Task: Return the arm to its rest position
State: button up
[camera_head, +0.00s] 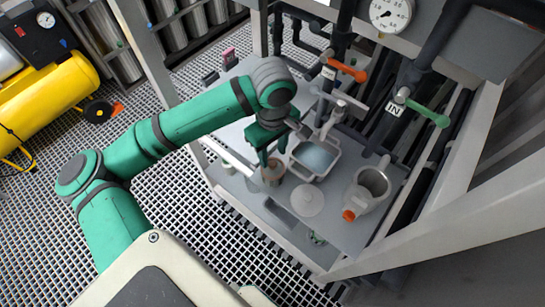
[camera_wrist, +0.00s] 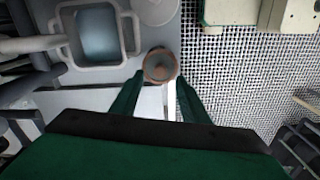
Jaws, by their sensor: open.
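My green arm reaches from the lower left over the bench on the skid in the head view. My gripper (camera_head: 272,154) points down with its two fingers spread apart. A small brownish cup (camera_head: 272,173) stands on the bench just below the fingertips. In the wrist view my gripper (camera_wrist: 158,97) shows two green fingers apart, with the round cup (camera_wrist: 160,65) just beyond and between their tips. Nothing is held. The exact height gap between the fingertips and the cup is hard to tell.
A tray of bluish liquid (camera_head: 315,157), a white round lid (camera_head: 307,200) and a metal jug (camera_head: 370,187) stand close by. Orange-handled (camera_head: 345,70) and green-handled (camera_head: 428,113) valves and pipes rise behind. A grey frame post (camera_head: 143,50) stands left; grating floor lies open at lower left.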

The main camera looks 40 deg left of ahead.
notch_tip(320, 180, up, 6)
jog(key=shift+r, duration=0.25)
jog(key=shift+w, duration=0.1)
